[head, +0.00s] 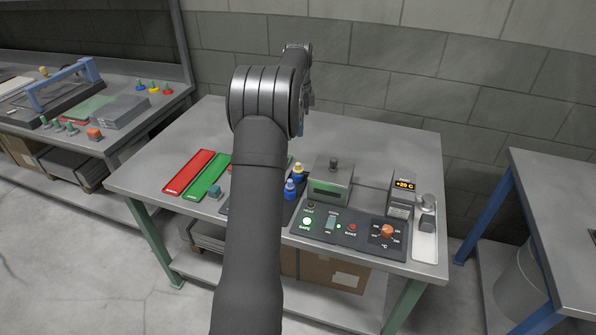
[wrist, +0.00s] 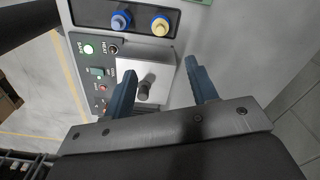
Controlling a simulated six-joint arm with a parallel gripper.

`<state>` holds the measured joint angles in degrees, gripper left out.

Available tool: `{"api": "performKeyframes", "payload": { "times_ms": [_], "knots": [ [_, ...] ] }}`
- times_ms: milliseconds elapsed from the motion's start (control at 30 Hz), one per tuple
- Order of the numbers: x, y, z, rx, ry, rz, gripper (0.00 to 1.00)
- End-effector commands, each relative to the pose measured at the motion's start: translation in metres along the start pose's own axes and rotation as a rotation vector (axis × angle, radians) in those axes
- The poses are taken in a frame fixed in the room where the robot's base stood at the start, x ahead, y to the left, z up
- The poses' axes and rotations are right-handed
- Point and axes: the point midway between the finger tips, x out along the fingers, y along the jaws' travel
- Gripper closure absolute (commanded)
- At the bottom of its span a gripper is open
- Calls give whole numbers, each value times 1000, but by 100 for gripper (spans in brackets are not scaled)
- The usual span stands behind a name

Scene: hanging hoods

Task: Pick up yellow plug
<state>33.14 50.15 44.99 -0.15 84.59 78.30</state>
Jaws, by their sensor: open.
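The yellow plug (head: 298,171) stands on the middle bench, just behind the blue plug (head: 290,189), beside my arm. In the wrist view the yellow plug (wrist: 160,26) is at the top, seen from above, in a dark tray (wrist: 90,18) to the right of the blue plug (wrist: 120,21). My gripper (wrist: 160,72) is open, its two blue-grey fingers apart with nothing held between them. It appears above the bench, and the yellow plug lies beyond the fingertips. In the head view my arm hides most of the gripper and part of the tray.
A metal box with a knob (head: 333,180) stands right of the plugs, behind a control panel (head: 348,230). A display unit (head: 402,195) is farther right. Red (head: 189,172) and green (head: 207,176) trays lie left. The bench's back is largely clear.

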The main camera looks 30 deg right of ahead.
Motion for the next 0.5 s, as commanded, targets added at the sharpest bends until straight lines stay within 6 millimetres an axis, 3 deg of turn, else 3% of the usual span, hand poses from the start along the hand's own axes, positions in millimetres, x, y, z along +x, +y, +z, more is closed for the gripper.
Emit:
{"api": "performKeyframes", "payload": {
  "times_ms": [167,500],
  "knots": [
    [16,1,4,26,-5,9,47],
    [90,1,4,24,-4,8,47]
  ]
}}
